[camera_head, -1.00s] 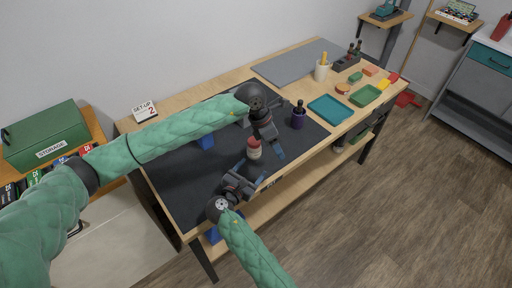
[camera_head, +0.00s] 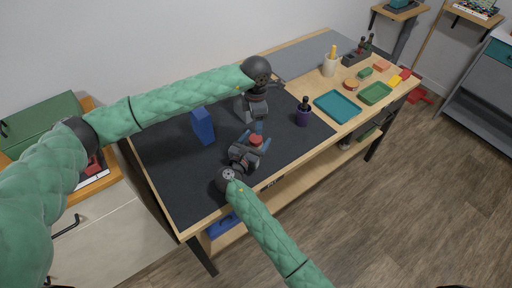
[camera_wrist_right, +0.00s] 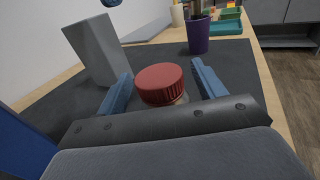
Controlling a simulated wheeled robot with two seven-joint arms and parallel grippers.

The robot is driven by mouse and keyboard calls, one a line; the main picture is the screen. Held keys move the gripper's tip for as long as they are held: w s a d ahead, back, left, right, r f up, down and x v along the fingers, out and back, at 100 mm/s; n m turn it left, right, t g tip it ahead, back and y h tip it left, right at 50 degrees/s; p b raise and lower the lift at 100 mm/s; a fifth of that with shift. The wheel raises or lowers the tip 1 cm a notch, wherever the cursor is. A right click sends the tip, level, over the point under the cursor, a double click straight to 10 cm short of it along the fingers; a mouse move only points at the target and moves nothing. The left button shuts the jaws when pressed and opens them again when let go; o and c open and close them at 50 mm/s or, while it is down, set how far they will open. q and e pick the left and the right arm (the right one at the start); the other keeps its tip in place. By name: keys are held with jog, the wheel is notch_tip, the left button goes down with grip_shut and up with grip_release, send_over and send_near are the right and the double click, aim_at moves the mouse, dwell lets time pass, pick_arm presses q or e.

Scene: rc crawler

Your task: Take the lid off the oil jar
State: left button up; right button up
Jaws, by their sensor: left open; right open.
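The oil jar's round red lid (camera_head: 256,139) shows in the head view above the black mat; its body is mostly hidden by my right gripper. In the right wrist view the ribbed red lid (camera_wrist_right: 160,83) sits on top of the jar, with a sliver of pale jar body (camera_wrist_right: 181,100) below it. My right gripper (camera_head: 255,142) is open, its blue fingers on either side of the jar. Whether they touch it I cannot tell. My left gripper (camera_head: 259,127) is open, pointing down just behind and above the lid in the head view.
A blue block (camera_head: 203,127) and a grey block (camera_wrist_right: 94,48) stand on the black mat (camera_head: 185,185). A purple cup (camera_head: 303,116) with dark tools stands right of the grippers. Teal (camera_head: 337,106) and green trays (camera_head: 375,93) lie farther right. The front of the mat is clear.

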pick_arm(q)
jog(key=shift+s+r, duration=0.1)
pick_arm(e)
jog(key=shift+w+d+r, duration=0.1)
jog(key=shift+w+d, duration=0.15)
jog(key=shift+w, duration=0.25)
jog(key=shift+w+d, duration=0.1)
